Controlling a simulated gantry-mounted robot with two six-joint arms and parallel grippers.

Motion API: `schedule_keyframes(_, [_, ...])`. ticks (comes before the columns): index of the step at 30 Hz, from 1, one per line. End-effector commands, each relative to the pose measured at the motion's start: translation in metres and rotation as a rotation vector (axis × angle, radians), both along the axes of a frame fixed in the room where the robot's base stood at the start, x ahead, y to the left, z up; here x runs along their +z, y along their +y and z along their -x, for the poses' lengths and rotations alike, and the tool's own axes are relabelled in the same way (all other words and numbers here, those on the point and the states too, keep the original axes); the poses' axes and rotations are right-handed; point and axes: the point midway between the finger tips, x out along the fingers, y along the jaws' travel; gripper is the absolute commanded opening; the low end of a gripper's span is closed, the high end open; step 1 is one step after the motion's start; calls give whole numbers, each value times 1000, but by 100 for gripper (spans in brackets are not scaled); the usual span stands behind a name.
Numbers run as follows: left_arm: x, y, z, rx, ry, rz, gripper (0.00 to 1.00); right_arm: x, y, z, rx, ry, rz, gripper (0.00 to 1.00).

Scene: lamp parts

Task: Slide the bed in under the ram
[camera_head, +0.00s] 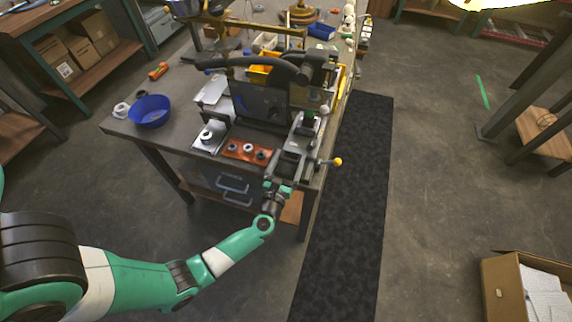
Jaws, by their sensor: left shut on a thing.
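The dark press (262,103) stands on the workbench, with a long black lever across its top. The bed looks to be the grey metal slide (292,160) at the press's front right, near the bench's front edge. The ram seems to be the dark upright part (309,122) above and behind the slide; its lower end is too small to make out. My left gripper (279,184) is at the near end of the slide, shut on it, and its fingers hide that end. My right gripper is out of view.
A yellow-knobbed handle (338,162) sticks out just right of the slide. An orange tray (247,150) with several round parts and a metal plate (209,137) lie to the left. A blue bowl (150,110) sits at the bench's left end.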

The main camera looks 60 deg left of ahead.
Motion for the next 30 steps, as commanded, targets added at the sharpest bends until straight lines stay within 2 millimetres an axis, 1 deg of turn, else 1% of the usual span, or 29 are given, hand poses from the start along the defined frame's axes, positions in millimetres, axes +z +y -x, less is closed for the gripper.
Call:
schedule_keyframes(2, [-1,1,2,5,4,1,0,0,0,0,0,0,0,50])
schedule_keyframes(3, [-1,1,2,5,3,0,91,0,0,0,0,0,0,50])
schedule_keyframes(4, [-1,1,2,5,3,0,97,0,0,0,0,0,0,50])
schedule_keyframes(5, [-1,1,2,5,3,0,100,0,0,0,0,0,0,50])
schedule_keyframes(12, [0,-1,2,2,1,0,100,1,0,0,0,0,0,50])
schedule_keyframes(16, [0,-10,9,-2,3,1,100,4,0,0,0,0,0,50])
schedule_keyframes(19, [1,-24,23,-3,4,1,100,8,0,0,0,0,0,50])
schedule_keyframes(24, [0,-55,52,-6,6,0,100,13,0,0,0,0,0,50])
schedule_keyframes(27, [0,-69,67,-3,4,0,100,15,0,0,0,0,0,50])
schedule_keyframes(30, [0,-78,77,-1,3,0,100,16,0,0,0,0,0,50])
